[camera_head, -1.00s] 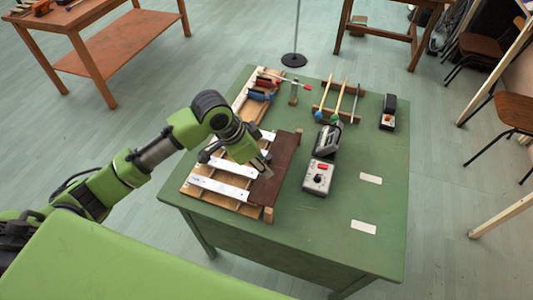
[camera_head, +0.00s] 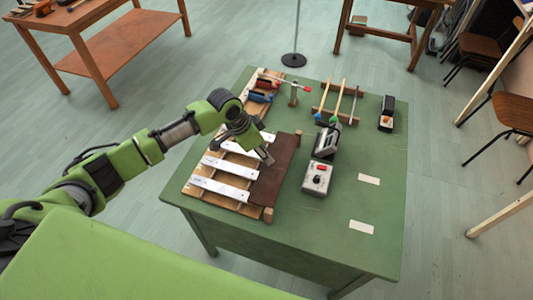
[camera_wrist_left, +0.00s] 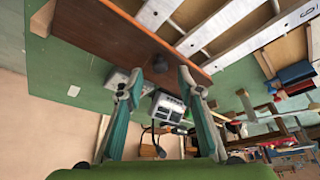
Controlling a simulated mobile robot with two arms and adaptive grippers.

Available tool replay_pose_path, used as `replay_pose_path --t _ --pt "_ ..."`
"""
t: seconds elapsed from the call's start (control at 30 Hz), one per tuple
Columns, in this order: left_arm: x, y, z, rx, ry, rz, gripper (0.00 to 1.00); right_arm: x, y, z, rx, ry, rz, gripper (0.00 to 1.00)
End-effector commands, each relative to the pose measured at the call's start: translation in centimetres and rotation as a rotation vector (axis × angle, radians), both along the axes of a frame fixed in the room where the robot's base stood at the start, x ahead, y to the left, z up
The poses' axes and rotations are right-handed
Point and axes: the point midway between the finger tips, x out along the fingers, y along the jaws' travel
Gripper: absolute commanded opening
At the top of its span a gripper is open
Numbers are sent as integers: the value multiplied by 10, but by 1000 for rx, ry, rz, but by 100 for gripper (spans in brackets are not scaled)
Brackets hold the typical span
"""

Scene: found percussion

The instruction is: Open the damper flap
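The damper flap (camera_head: 277,172) is a dark brown board lying along the right ends of the white bars (camera_head: 229,165) on a wooden frame. In the left wrist view the flap (camera_wrist_left: 98,28) crosses the upper part, with a dark round knob (camera_wrist_left: 160,62) on it. My left gripper (camera_head: 267,157) is over the flap's left edge in the head view. In the wrist view its two fingers (camera_wrist_left: 158,85) are spread, with the knob between and just beyond the tips. Nothing is held; contact with the knob cannot be told. My right gripper is not in view.
Right of the flap stand a grey box with a red display (camera_head: 317,178) and a dark grey device (camera_head: 327,141). Mallets lie on a wooden rack (camera_head: 337,114) behind. A small black box (camera_head: 387,113) is at the far right. The green table's (camera_head: 310,230) front is clear.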

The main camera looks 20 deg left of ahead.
Motion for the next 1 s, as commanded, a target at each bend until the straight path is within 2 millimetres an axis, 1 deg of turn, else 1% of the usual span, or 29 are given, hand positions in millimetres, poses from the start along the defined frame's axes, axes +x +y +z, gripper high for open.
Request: replay_pose_path --t 0.03,0.1,0.2,0.33,0.57,0.6,0.63,0.67,0.7,0.73,1.0 --pt "2 -2 -7 0 3 1 34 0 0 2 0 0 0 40" --pt "4 -5 -14 -2 2 1 34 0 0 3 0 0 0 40" --pt "6 -7 -21 0 2 1 34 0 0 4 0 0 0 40" --pt "7 -8 -26 -1 1 0 34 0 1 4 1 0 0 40" --pt "7 -8 -27 0 0 0 34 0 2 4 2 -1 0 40" --pt "7 -8 -27 0 0 0 29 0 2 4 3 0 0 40" --pt "7 -8 -26 0 0 0 21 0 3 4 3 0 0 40" --pt "7 -8 -26 0 0 0 13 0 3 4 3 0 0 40" --pt "7 -8 -26 0 0 0 3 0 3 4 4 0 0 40" --pt "7 -8 -26 0 0 0 0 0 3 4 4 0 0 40" --pt "11 -8 -26 10 -1 0 0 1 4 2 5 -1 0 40"
